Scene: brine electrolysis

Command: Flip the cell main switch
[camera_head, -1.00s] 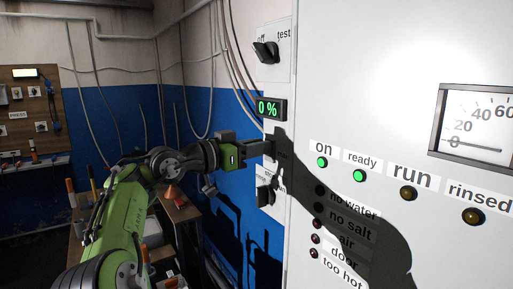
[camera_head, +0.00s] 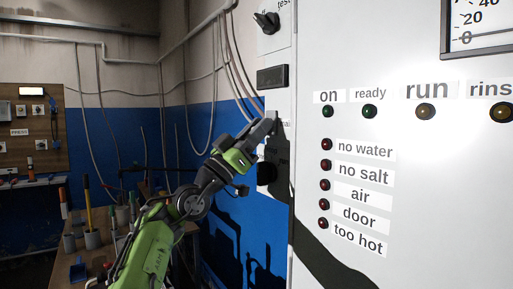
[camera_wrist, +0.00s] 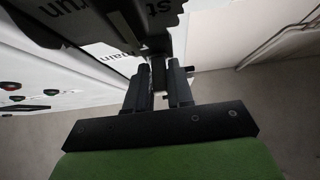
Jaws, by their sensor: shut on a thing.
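My gripper (camera_head: 264,128) is at the narrow left part of the white cabinet, below the dark display (camera_head: 272,77). In the wrist view its two dark fingers (camera_wrist: 159,88) are shut on a dark handle (camera_wrist: 158,72), which I take to be the cell main switch. A label ending in "ain" (camera_wrist: 104,52) lies beside it. In the head view the gripper and its shadow hide most of the switch, so its exact position cannot be told.
An upper black knob (camera_head: 266,23) sits above the display. Another dark knob (camera_head: 267,173) sits below my gripper, in shadow. A bench with tools (camera_head: 92,238) stands at lower left.

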